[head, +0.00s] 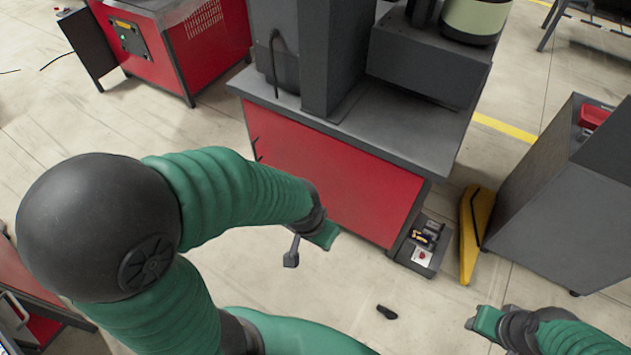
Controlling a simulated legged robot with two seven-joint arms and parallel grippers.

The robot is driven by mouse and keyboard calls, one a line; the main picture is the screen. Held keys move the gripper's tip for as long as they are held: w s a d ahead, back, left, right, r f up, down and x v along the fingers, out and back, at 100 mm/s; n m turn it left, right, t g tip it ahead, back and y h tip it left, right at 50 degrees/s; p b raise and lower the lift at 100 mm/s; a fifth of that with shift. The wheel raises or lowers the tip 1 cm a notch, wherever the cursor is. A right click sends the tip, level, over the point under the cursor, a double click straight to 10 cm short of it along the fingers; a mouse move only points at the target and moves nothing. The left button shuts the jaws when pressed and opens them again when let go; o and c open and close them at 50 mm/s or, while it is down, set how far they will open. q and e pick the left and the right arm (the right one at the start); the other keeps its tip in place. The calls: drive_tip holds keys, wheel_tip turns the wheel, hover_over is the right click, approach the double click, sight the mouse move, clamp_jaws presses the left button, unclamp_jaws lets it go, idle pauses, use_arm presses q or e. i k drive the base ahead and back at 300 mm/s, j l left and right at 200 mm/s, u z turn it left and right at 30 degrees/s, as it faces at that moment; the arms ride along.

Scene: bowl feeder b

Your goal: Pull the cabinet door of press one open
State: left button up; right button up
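The machine at the centre has a red cabinet front (335,185) under a grey worktop (400,135). The red front looks closed. Small black handle-like parts (256,149) show at its left edge. No label shows which press this is. My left gripper (318,238) is in front of the lower part of the red front in the picture, and I cannot tell whether it touches.
A low control box (422,250) stands at the cabinet's right corner, beside a yellow stand (472,235). A grey cabinet (560,205) is at the right. A red machine (165,50) is at the back left. A small black object (387,312) lies on the open floor.

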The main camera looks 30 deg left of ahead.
sight(369, 195)
drive_tip(key=j+u, duration=0.1)
drive_tip(key=j, duration=0.3)
drive_tip(key=i+j, duration=0.15)
drive_tip(key=j, duration=0.3)
drive_tip(key=i+j+u, duration=0.15)
drive_tip(key=j, duration=0.25)
drive_tip(key=j+u, duration=0.1)
drive_tip(key=j, duration=0.3)
drive_tip(key=i+j+u, duration=0.1)
drive_tip(key=j, duration=0.3)
drive_tip(key=i+j, duration=0.2)
drive_tip(key=j, duration=0.2)
drive_tip(key=i+j+u, duration=0.15)
drive_tip(key=j, duration=0.25)
